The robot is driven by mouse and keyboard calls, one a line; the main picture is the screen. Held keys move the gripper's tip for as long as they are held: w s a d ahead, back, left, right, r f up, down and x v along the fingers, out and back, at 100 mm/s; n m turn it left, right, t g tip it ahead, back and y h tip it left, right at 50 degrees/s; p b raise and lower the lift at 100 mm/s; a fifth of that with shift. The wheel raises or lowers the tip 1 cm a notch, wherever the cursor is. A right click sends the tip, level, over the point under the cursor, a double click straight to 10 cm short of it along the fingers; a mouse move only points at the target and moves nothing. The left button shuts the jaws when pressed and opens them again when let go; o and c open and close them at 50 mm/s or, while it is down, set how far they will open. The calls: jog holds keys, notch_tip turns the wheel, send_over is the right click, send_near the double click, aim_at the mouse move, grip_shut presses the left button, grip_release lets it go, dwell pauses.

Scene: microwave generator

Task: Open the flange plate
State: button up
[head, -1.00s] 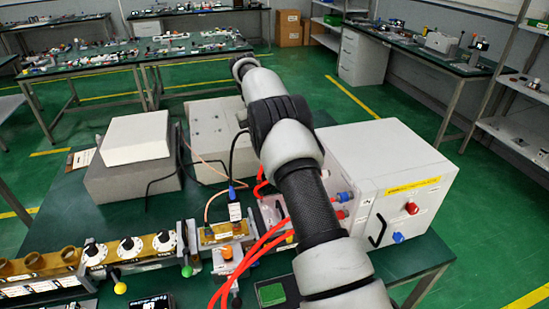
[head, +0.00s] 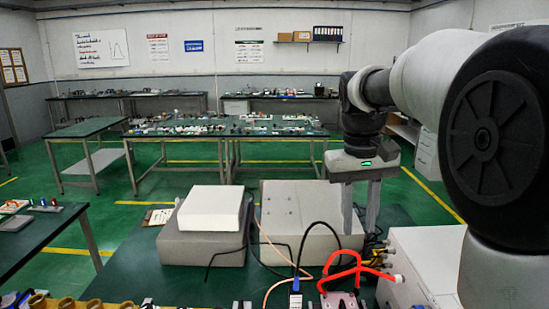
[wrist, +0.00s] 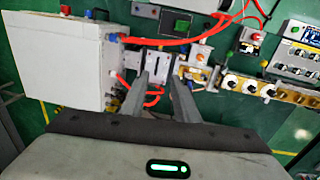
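My gripper (head: 360,228) points down in the head view, at the far left corner of the white box, above the back of the bench. Its two fingers are apart with nothing between them; they also show apart in the wrist view (wrist: 158,76). Beyond the fingertips in the wrist view is a pale upright fixture (wrist: 182,66) with red hoses beside it. In the head view a hose-topped fixture (head: 340,299) is cut off by the bottom edge. I cannot tell for certain which part is the flange plate. The fingers touch nothing that I can make out.
A white box (head: 425,262) stands right of the gripper, also large at left in the wrist view (wrist: 62,62). Grey boxes (head: 300,215) stand at left. Red hoses (head: 350,268) and cables loop near the fixture. A row of waveguide parts (wrist: 250,87) extends right in the wrist view.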

jog(key=s+a+f+t+y, duration=0.1)
jog(key=s+a+f+t, duration=0.15)
jog(key=s, duration=0.65)
jog(key=s+a+f+t, duration=0.1)
jog(key=s+t, duration=0.2)
jog(key=s, duration=0.7)
jog(key=w+d+f+g+h+b, duration=0.15)
jog(key=w+f+b, duration=0.3)
jog(key=w, duration=0.45)
jog(key=w+f+g+b, duration=0.2)
jog(key=w+f+b, duration=0.2)
jog(key=w+b, duration=0.3)
jog(key=w+d+f+g+h+b, duration=0.15)
jog(key=w+f+b, duration=0.25)
jog(key=w, duration=0.6)
jog(key=shift+g+y, duration=0.25)
jog(key=shift+y, duration=0.15)
jog(key=d+f+b, duration=0.1)
jog(key=f, duration=0.4)
jog(key=d+f+b, duration=0.1)
jog(key=f, duration=0.5)
jog(key=d+f+b, duration=0.1)
jog(key=f, duration=0.5)
jog(key=shift+s, duration=0.15)
grip_shut()
